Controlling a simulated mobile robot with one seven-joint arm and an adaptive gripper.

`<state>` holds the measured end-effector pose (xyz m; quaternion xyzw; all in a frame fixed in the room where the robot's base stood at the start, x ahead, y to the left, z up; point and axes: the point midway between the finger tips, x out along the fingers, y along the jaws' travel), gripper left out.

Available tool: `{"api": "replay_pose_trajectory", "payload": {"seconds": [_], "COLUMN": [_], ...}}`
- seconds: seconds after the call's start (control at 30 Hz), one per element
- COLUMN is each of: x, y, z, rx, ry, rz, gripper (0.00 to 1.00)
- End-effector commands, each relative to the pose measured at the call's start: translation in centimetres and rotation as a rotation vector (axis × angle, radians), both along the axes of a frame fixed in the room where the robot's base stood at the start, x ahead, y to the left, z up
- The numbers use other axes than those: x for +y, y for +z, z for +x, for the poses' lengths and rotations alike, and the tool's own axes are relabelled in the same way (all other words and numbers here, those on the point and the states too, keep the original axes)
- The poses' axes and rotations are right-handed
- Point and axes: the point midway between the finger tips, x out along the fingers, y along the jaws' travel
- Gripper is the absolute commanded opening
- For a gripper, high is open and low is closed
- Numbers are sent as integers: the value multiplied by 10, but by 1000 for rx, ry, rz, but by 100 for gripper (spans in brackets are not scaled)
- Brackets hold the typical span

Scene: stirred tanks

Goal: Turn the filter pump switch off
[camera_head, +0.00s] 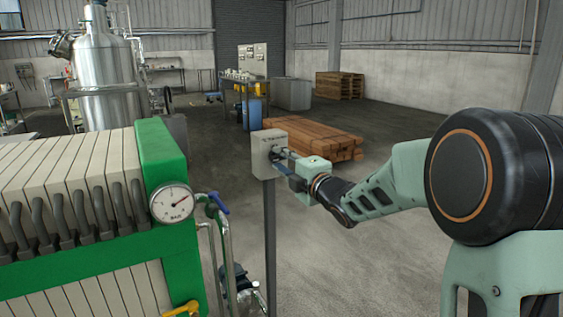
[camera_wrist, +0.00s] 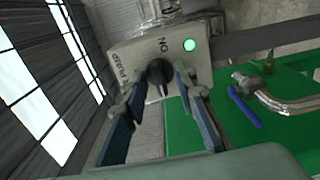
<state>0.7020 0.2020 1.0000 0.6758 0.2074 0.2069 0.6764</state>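The filter pump switch box (camera_head: 268,155) is a grey box on a thin post. The wrist view shows its face tilted, with the letters "ON" and "PUMP", a lit green lamp and a black rotary knob (camera_wrist: 157,74). My gripper (camera_head: 282,158) is close in front of the box face. In the wrist view my gripper (camera_wrist: 160,92) is open, its two fingers apart on either side of the knob. I cannot tell whether either finger touches it. The fingers partly hide the knob in the head view.
A green-framed filter press (camera_head: 160,160) with a pressure gauge (camera_head: 172,203) stands left of the post, with pipes and a blue-handled valve (camera_head: 219,203) between. Timber (camera_head: 315,137) lies on the floor behind the box. Floor to the right is clear.

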Motion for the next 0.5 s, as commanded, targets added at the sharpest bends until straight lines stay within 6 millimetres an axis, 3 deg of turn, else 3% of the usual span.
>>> {"api": "replay_pose_trajectory", "payload": {"seconds": [0.27,0.5], "x": [1,0], "y": [0,0], "z": [1,1], "rx": [-1,-1], "ry": [0,0], "rz": [1,1], "gripper": [25,0]}}
